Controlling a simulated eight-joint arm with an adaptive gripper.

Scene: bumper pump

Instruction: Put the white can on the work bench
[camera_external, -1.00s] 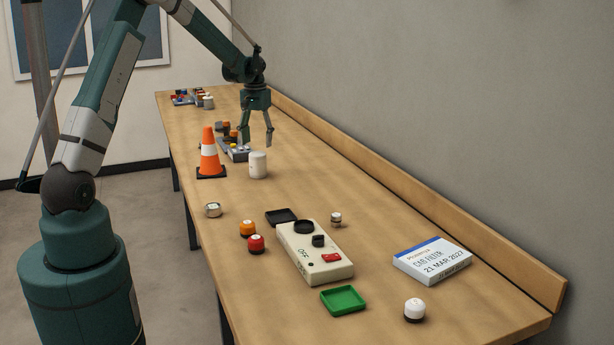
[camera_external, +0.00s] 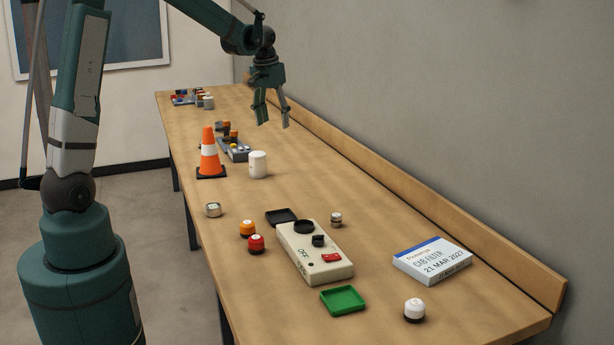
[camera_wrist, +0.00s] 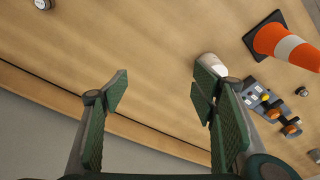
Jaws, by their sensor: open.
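The white can (camera_external: 257,165) stands upright on the wooden work bench (camera_external: 385,225), just right of the orange traffic cone. In the wrist view the can (camera_wrist: 211,63) shows beyond one fingertip, which partly covers it. My gripper (camera_external: 272,124) is open and empty, raised above the bench behind the can in the external view. In the wrist view nothing is between its fingers (camera_wrist: 160,85), only bare bench and the bench's back edge.
An orange and white cone (camera_external: 209,155) stands left of the can, with a grey device (camera_external: 234,150) behind. Nearer are a cream control box (camera_external: 315,252), a green tray (camera_external: 343,300), a filter box (camera_external: 432,261) and several small knobs. A raised ledge (camera_external: 420,193) runs along the wall.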

